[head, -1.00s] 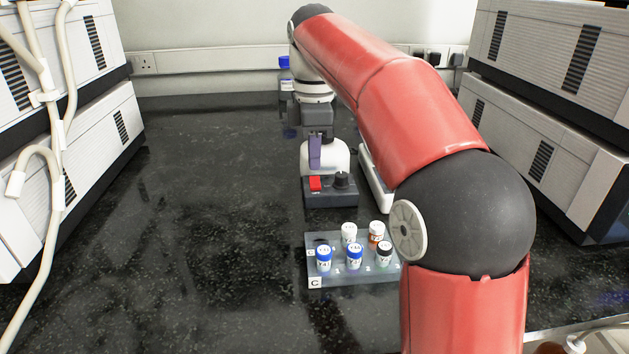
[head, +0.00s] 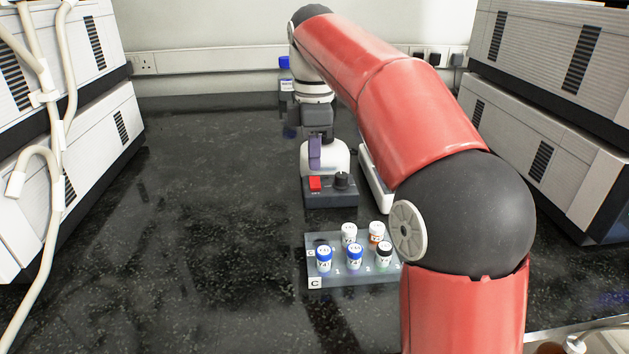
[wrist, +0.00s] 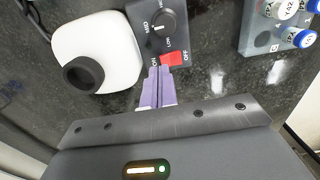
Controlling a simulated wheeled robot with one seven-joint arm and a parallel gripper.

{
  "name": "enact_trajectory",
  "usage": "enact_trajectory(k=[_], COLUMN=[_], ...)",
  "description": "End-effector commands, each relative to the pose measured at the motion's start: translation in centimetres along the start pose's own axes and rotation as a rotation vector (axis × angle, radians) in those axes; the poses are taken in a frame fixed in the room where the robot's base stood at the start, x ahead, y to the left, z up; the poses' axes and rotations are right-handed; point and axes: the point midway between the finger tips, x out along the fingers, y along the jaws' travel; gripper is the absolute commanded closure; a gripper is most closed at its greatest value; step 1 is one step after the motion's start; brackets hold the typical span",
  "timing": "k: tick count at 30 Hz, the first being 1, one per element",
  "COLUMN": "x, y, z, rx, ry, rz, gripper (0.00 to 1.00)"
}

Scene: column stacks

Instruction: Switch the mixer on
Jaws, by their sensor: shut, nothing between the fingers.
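The mixer (head: 331,191) stands on the dark bench, with a white rounded body, a grey control panel, a red rocker switch (head: 315,184) and a black knob (head: 341,180). In the wrist view the red switch (wrist: 173,59) lies between the ON and OFF marks, beside the knob (wrist: 160,22). My gripper (head: 315,165) is shut and empty, its purple fingers pointing down at the panel. In the wrist view the fingertips (wrist: 157,70) are at the ON side of the switch, very close to it. I cannot tell whether they touch it.
A clear rack (head: 322,282) with several capped vials stands in front of the mixer. A blue-capped bottle (head: 285,76) stands at the back. White instruments (head: 67,150) flank the bench, and its left middle is clear.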

Motion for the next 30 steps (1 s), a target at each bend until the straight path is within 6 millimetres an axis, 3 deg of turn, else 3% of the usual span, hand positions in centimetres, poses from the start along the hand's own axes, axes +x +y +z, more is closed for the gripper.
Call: enact_trajectory(k=[30], x=[0.71], y=[0.00], z=[0.01], rx=[0.000], ry=[0.000], rz=[0.000], gripper=[1.00])
